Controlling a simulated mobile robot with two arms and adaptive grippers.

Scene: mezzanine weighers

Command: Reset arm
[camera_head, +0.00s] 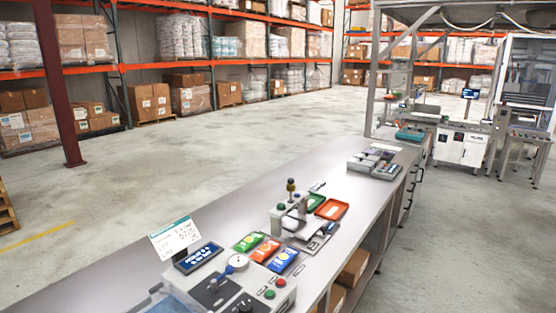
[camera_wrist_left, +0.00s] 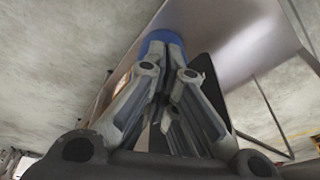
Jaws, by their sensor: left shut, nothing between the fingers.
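My left gripper (camera_wrist_left: 168,72) fills the middle of the left wrist view, with its grey fingers drawn together. It is shut and nothing shows between the fingertips. A blue rounded shape (camera_wrist_left: 163,40) appears just beyond the fingertips; I cannot tell what it is or whether they touch. A grey bench or panel surface lies behind it. Neither gripper shows in the head view.
A long grey bench (camera_head: 225,205) runs away from me, carrying a weigher with a display (camera_head: 197,257), colourful packets (camera_head: 265,250), an orange tray (camera_head: 331,209) and small devices. Open concrete floor (camera_head: 200,165) lies to its left, before loaded racks. Machines (camera_head: 460,145) stand at right.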

